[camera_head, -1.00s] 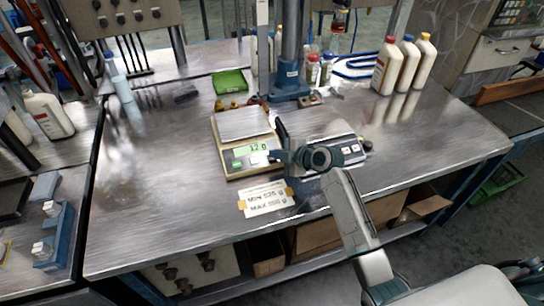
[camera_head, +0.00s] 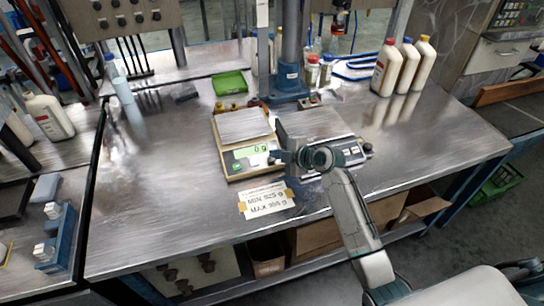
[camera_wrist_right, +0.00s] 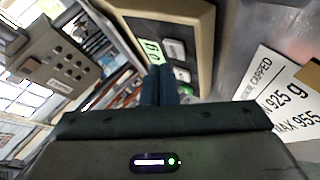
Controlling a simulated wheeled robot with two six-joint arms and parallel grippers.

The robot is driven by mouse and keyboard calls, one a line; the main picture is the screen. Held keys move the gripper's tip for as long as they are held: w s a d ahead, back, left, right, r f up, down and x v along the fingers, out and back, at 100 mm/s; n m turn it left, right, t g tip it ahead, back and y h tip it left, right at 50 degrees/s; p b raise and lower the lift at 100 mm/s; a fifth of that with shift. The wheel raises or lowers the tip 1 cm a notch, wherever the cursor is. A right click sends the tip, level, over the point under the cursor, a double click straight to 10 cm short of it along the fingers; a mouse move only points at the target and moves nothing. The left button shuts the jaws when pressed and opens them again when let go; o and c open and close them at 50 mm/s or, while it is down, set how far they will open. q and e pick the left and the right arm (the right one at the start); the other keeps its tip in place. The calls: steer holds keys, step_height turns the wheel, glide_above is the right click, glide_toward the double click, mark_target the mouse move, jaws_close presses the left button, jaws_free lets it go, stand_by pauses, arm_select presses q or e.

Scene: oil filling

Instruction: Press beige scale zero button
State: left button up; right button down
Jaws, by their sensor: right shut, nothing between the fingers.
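The beige scale (camera_head: 243,146) stands on the metal table with an empty weighing plate. Its green display (camera_head: 250,151) reads 0 g. My right gripper (camera_head: 277,157) is shut and empty at the scale's front right, beside the display. In the right wrist view the shut fingertips (camera_wrist_right: 164,72) are close to the front panel of the beige scale (camera_wrist_right: 200,22), near its grey buttons (camera_wrist_right: 181,74). I cannot tell whether they touch a button. The display also shows there (camera_wrist_right: 152,52). My left gripper is not in view.
A second, darker scale (camera_head: 340,150) stands to the right, partly behind my right arm. A paper label (camera_head: 266,200) lies in front of the beige scale. A green tray (camera_head: 230,84) and several bottles (camera_head: 388,68) stand farther back.

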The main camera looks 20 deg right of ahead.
steer(key=r+p, duration=0.1)
steer(key=s+r+p, duration=0.1)
steer(key=r, duration=0.1)
steer(key=r+p, duration=0.1)
steer(key=shift+s+r, duration=0.3)
steer(key=shift+s, duration=0.1)
stand_by(0.8)
